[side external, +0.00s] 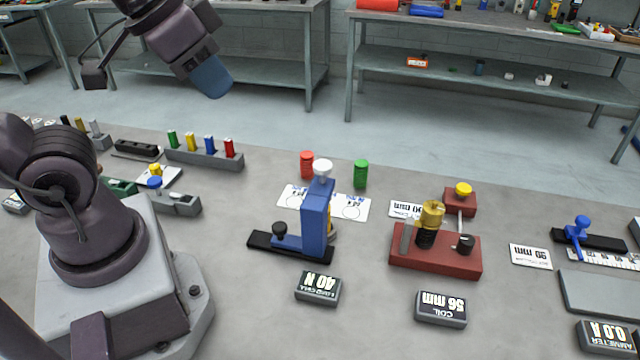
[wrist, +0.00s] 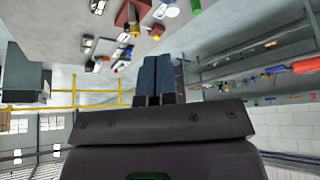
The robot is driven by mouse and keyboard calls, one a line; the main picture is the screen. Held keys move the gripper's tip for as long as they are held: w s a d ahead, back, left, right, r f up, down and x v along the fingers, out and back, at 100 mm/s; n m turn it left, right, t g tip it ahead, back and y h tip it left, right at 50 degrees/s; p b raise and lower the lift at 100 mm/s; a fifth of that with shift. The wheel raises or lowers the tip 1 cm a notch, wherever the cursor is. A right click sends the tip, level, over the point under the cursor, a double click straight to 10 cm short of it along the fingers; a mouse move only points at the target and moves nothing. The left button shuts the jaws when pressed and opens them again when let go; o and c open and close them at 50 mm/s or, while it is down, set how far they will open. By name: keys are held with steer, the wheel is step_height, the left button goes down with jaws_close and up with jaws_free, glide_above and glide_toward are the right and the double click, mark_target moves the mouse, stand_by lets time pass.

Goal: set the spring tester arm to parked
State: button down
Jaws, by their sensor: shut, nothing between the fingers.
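My gripper (side external: 211,79) is raised at the upper left of the side view, above and behind the bench and away from the devices. Its blue fingers lie together and empty; they also show in the wrist view (wrist: 158,74). A blue upright device (side external: 314,220) with a white round top and a black base bar stands mid-bench. A red-based device (side external: 436,252) with a brass and black cylinder, a thin upright rod and a black knob stands to its right. No name plate shows which is the spring tester, and I cannot tell its arm's setting.
Displays read 40 N (side external: 319,288) and 56 mm (side external: 441,307). Red (side external: 307,164) and green (side external: 361,173) cylinders stand by a white card (side external: 296,200). A grey rack (side external: 200,157) holds several coloured pegs at the left. A blue-handled slider (side external: 579,230) is at the right.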

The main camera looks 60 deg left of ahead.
steer(key=c, duration=1.6)
jaws_free()
steer(key=o, duration=0.3)
steer(key=shift+w+a+f, duration=0.1)
steer(key=shift+a+f, duration=0.05)
steer(key=shift+f, duration=0.1)
steer(key=o, duration=0.5)
steer(key=f, duration=0.1)
steer(key=a+f+g, duration=0.1)
steer(key=w+f+n+g, duration=0.1)
steer(key=shift+a, duration=0.25)
steer(key=n+g+h, duration=0.4)
steer(key=n+h, duration=0.1)
steer(key=n, duration=1.2)
glide_toward(279, 225)
steer(key=shift+y, duration=0.3)
steer(key=x, duration=0.9)
steer(key=shift+d, duration=0.25)
